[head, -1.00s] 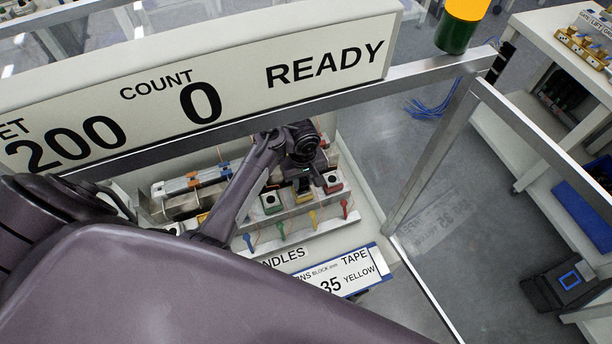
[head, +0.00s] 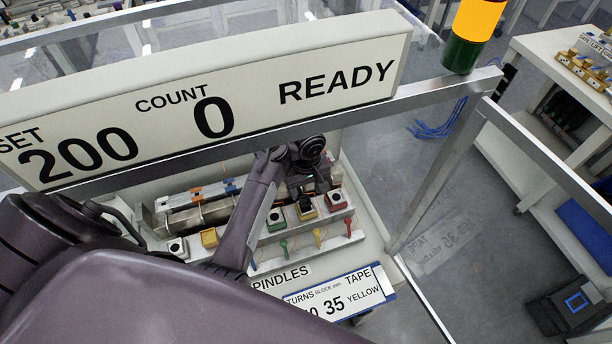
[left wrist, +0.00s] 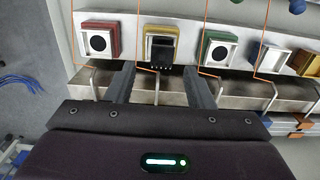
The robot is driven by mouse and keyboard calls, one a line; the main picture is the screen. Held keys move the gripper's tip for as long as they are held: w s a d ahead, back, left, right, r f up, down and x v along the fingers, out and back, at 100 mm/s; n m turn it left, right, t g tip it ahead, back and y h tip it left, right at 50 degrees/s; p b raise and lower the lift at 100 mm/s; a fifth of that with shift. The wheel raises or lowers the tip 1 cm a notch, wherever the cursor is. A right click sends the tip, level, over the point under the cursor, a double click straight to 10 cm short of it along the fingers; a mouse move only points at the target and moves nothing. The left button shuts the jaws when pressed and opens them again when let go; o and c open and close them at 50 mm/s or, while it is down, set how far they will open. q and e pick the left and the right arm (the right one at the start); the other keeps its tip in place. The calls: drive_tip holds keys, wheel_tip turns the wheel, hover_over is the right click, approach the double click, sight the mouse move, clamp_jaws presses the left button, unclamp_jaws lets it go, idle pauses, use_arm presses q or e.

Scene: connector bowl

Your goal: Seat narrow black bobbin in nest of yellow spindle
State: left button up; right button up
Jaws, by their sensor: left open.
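The narrow black bobbin (left wrist: 162,54) is at the nest of the yellow spindle (left wrist: 149,33), with its dark body over the nest's lower part in the left wrist view. I cannot tell whether it sits fully down. In the head view the black bobbin (head: 305,204) shows as a dark shape on top of the yellow spindle (head: 309,215). My left gripper (left wrist: 158,72) is open, its fingers apart on either side and back from the bobbin, not touching it. In the head view the left gripper (head: 309,184) is just behind the yellow spindle. My right gripper is not in view.
A red spindle (head: 335,201) and a green spindle (head: 275,221) flank the yellow one closely. Orange wires (left wrist: 207,30) run past the blocks. A metal bar with hooks (left wrist: 230,93) lies near the fingers. A count display (head: 350,55) and metal frame rail (head: 420,85) stand above the workspace.

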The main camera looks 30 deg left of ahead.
sight(306, 201)
use_arm(q)
wheel_tip(306, 201, up, 7)
drive_tip(key=b, duration=0.1)
idle(0.7)
